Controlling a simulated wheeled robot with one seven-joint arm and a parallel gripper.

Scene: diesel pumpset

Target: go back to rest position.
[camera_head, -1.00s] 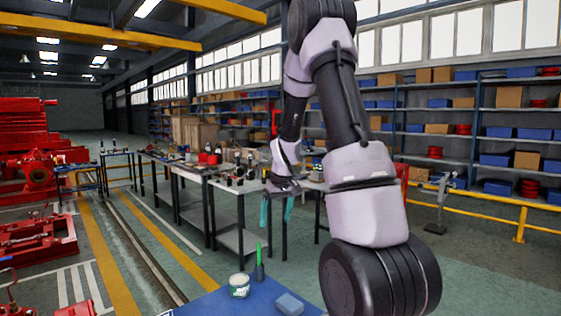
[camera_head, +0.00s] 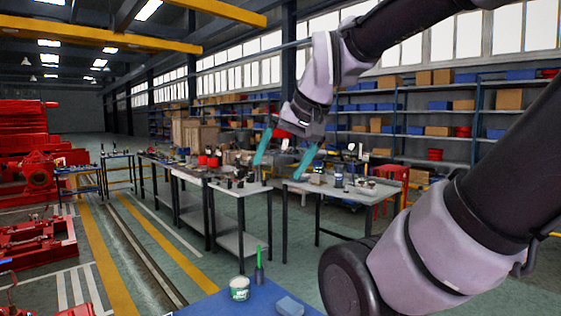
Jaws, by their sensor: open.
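My gripper (camera_head: 283,160) is at the end of my arm, right of the middle of the head view. Its two teal fingers are spread apart with nothing between them. It is raised in the air, and in the picture its fingertips overlap the workbenches behind it. My arm comes in from the right side and hides part of the shelves and floor there.
A blue table top (camera_head: 215,305) at the bottom edge carries a tin (camera_head: 239,288), a green-handled tool (camera_head: 259,268) and a light blue block (camera_head: 290,306). Workbenches (camera_head: 240,188) with small parts stand behind. Red pump machinery (camera_head: 40,175) is at left. Stocked shelves (camera_head: 430,130) line the right wall.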

